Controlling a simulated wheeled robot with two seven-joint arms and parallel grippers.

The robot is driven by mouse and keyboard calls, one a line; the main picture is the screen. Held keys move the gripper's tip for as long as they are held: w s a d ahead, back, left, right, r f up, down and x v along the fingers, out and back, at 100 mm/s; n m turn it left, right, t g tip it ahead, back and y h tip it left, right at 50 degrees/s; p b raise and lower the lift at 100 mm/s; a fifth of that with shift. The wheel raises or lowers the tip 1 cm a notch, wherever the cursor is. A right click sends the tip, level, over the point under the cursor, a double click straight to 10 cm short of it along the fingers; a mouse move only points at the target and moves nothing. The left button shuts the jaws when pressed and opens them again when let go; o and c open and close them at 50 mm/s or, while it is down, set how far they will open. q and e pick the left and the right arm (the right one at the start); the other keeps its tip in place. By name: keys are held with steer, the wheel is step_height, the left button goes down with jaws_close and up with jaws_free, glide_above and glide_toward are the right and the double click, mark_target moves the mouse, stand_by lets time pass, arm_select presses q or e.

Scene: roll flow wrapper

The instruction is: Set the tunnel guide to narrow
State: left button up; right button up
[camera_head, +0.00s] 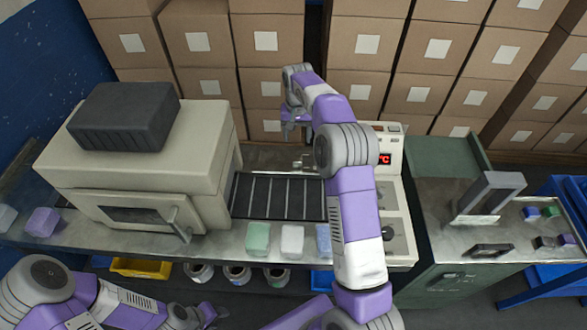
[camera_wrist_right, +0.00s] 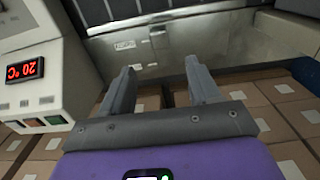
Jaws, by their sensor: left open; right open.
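A small metal fitting (camera_head: 306,161) sits on the steel panel at the back of the slatted conveyor, beside my right gripper (camera_head: 296,131). The right wrist view shows this panel with small pale labels and a little lever-like part (camera_wrist_right: 157,36). I cannot tell for sure whether this is the tunnel guide or which setting it has. My right gripper (camera_wrist_right: 160,82) is open and empty, with its fingers apart and pointing at the panel, not visibly touching it.
A beige tunnel housing (camera_head: 140,185) with a dark block on top stands left of the slatted conveyor (camera_head: 275,197). A control box with a red display (camera_head: 385,159) stands right, close to my right arm. Pale blocks (camera_head: 292,239) line the front ledge. Stacked cartons (camera_head: 265,42) close off the back.

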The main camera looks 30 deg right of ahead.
mark_target(297, 159)
steer(key=f+b, duration=0.1)
steer(key=f, duration=0.1)
steer(key=f+b, duration=0.1)
steer(key=f, duration=0.1)
steer(key=shift+s+b, duration=0.2)
steer(key=shift+b, duration=0.1)
steer(key=shift+w+f+b, duration=0.15)
steer(key=shift+f+b, duration=0.35)
steer(key=shift+f, duration=0.05)
step_height(297, 159, down, 7)
steer(key=shift+f+b, duration=0.2)
steer(key=shift+b, duration=0.9)
arm_select(q)
step_height(297, 159, down, 7)
steer(key=shift+f, duration=0.15)
arm_select(e)
steer(key=shift+c, duration=0.2)
jaws_close()
steer(key=shift+a, duration=0.1)
